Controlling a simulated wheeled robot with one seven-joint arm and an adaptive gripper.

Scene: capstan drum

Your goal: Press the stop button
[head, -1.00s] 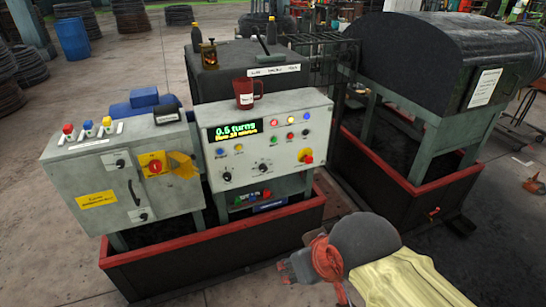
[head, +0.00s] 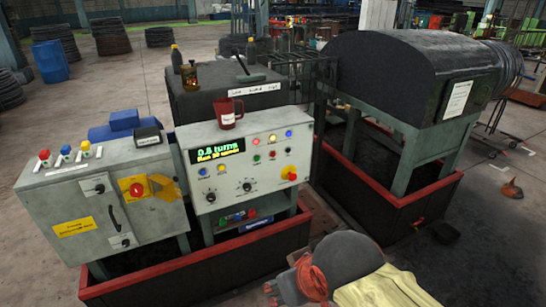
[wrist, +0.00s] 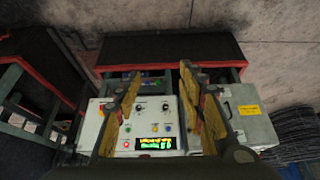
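The grey control panel (head: 230,185) stands left of centre in the head view, with a lit display (head: 218,150) reading about 0.8 turns. A red mushroom button on a yellow base (head: 290,174) is at its right end. Smaller coloured buttons and lamps (head: 272,148) sit upper right; their labels are too small to read. In the wrist view the panel (wrist: 150,120) appears upside down behind my gripper (wrist: 158,75), whose two yellow fingers are spread with nothing between them. In the head view my arm is low at centre, in front of the panel and apart from it.
A grey cabinet (head: 100,200) with a red rotary switch on yellow (head: 137,189) adjoins the panel at left. A red mug (head: 228,112) stands on top of the panel. Red-rimmed troughs (head: 200,270) surround the machines. Open floor (head: 480,250) lies at right.

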